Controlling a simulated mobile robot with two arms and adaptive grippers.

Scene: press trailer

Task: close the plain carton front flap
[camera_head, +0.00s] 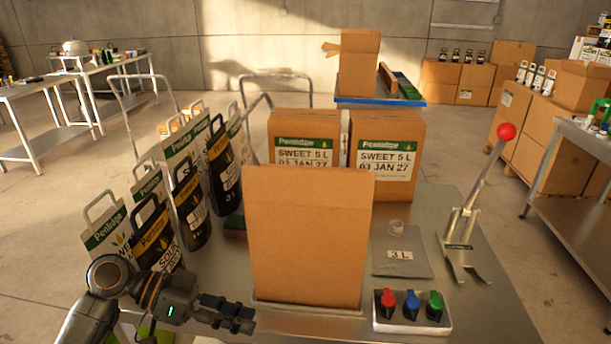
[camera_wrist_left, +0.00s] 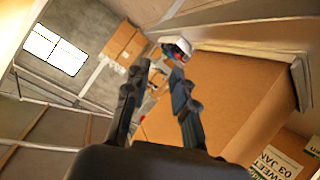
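The plain carton (camera_head: 307,240) stands upright on the metal table in the middle of the head view. Its tall brown front face is unprinted, and the upper part widens towards the top edge. I cannot clearly tell the front flap from the front wall, and the carton's inside is hidden. My left gripper (camera_head: 240,313) is low, by the carton's front left bottom corner. In the left wrist view its two fingers (camera_wrist_left: 155,75) are apart with nothing between them, and a large brown carton face (camera_wrist_left: 225,95) lies close on the right. My right gripper is not in view.
Two printed cartons (camera_head: 385,190) stand behind. Several bags with handles (camera_head: 190,205) line the left side. A control box (camera_head: 411,312) with red, blue and green knobs sits front right, near a grey plate (camera_head: 402,262) and a red-knobbed lever (camera_head: 480,190).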

